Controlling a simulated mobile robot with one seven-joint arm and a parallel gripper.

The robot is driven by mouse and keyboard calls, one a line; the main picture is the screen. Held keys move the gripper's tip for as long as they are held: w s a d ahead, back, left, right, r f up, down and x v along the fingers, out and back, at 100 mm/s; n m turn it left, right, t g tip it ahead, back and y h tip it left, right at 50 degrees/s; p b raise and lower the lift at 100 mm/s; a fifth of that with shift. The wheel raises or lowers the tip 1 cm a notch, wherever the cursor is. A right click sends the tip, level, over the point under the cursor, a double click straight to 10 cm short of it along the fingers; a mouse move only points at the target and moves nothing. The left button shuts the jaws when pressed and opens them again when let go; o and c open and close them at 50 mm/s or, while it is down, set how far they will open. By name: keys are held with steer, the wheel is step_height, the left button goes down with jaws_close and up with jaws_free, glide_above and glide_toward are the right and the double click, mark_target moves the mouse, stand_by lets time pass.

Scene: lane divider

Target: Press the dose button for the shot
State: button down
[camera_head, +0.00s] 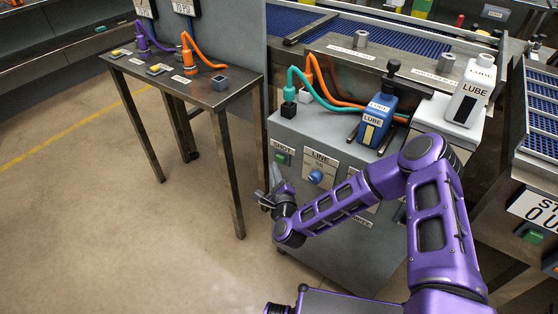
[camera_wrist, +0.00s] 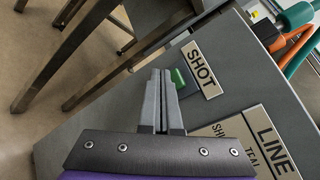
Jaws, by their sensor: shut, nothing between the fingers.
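The green dose button (camera_head: 281,158) sits on the front of the grey cabinet beside a white SHOT label (camera_head: 280,147). In the wrist view the green button (camera_wrist: 177,80) shows just right of my fingertips, with the SHOT label (camera_wrist: 201,69) beyond it. My gripper (camera_head: 274,172) is in front of the cabinet, below the button. In the wrist view my gripper (camera_wrist: 160,73) is shut and empty, its tips close to the button and partly covering its near edge. I cannot tell whether they touch it.
A LINE plate (camera_head: 320,158) with a blue knob (camera_head: 315,177) is right of the button. A blue LUBE bottle (camera_head: 376,122) and a white LUBE bottle (camera_head: 468,90) stand on top, beside teal and orange hoses. A metal table (camera_head: 215,95) stands left. Open floor lies at lower left.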

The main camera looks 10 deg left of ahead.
steer(key=shift+w, duration=0.1)
stand_by(0.4)
steer(key=shift+w+d+b, duration=0.15)
steer(key=shift+w+b, duration=0.15)
steer(key=shift+w, duration=0.05)
steer(key=shift+w+d, duration=0.2)
steer(key=shift+w, duration=0.25)
stand_by(0.7)
steer(key=shift+s, duration=0.15)
steer(key=shift+s+a, duration=0.3)
steer(key=shift+s, duration=0.4)
steer(key=shift+s+a, duration=0.35)
steer(key=shift+s, duration=0.45)
steer(key=shift+s+a, duration=0.3)
steer(key=shift+s, duration=0.45)
steer(key=shift+s+a, duration=0.35)
steer(key=shift+s, duration=0.45)
